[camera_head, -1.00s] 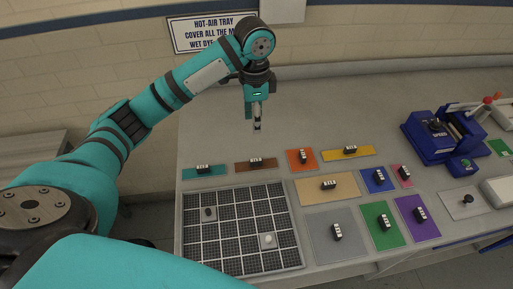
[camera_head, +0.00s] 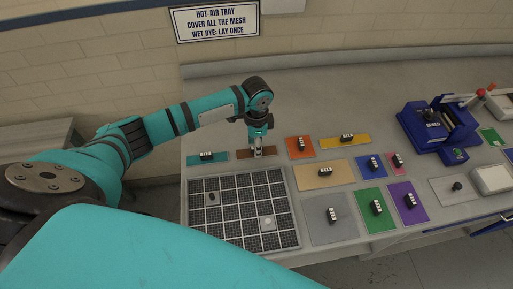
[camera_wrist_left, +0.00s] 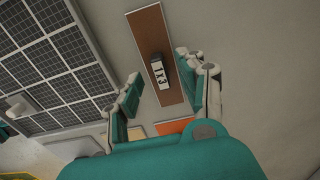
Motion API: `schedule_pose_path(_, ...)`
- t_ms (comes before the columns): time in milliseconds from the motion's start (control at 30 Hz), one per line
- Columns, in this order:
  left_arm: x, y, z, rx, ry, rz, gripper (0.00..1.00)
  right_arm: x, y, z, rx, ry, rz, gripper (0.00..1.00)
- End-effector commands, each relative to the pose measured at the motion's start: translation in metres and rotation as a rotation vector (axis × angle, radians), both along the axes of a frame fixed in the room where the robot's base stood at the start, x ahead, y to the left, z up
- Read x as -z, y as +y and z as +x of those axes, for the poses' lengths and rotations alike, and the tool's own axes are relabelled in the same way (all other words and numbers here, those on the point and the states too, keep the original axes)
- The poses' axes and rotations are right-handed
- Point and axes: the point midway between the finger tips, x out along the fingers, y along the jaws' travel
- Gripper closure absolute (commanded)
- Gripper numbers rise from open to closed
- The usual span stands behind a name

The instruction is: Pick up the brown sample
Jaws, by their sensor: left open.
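The brown sample (camera_head: 243,154) is a flat brown strip lying on the table behind the mesh tray, between the teal and orange samples. In the left wrist view the brown sample (camera_wrist_left: 148,28) carries a black block handle (camera_wrist_left: 159,72) with a white label reading "1X3". My left gripper (camera_head: 257,152) is over the brown sample in the head view and hides part of its handle. In the left wrist view my left gripper (camera_wrist_left: 160,92) is open, with one finger on each side of the handle. I see no contact. My right gripper is not in view.
The mesh tray (camera_head: 296,240) has two small pieces on it. A teal sample (camera_head: 193,160) lies left and an orange sample (camera_head: 291,148) right. Several other coloured samples lie further right, near a blue machine (camera_head: 430,130). The table's back is clear.

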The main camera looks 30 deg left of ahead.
Motion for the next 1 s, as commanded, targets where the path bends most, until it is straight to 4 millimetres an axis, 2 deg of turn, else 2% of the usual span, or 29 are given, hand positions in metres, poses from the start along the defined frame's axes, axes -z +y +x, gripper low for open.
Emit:
schedule_pose_path(200, 0.019, 0.0, 0.0, -0.001, 0.0, 0.001, 0.6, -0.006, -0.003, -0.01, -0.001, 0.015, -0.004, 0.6)
schedule_pose_path(400, 0.02, 0.0, 0.0, 0.0, -0.001, 0.001, 0.6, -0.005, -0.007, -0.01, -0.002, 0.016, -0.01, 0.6)
schedule_pose_path(733, 0.02, 0.001, 0.0, 0.0, 0.0, 0.001, 1.0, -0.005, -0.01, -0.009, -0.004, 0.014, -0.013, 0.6)
schedule_pose_path(1000, 0.02, 0.001, 0.0, 0.0, 0.0, 0.001, 1.0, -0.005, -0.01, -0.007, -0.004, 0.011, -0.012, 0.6)
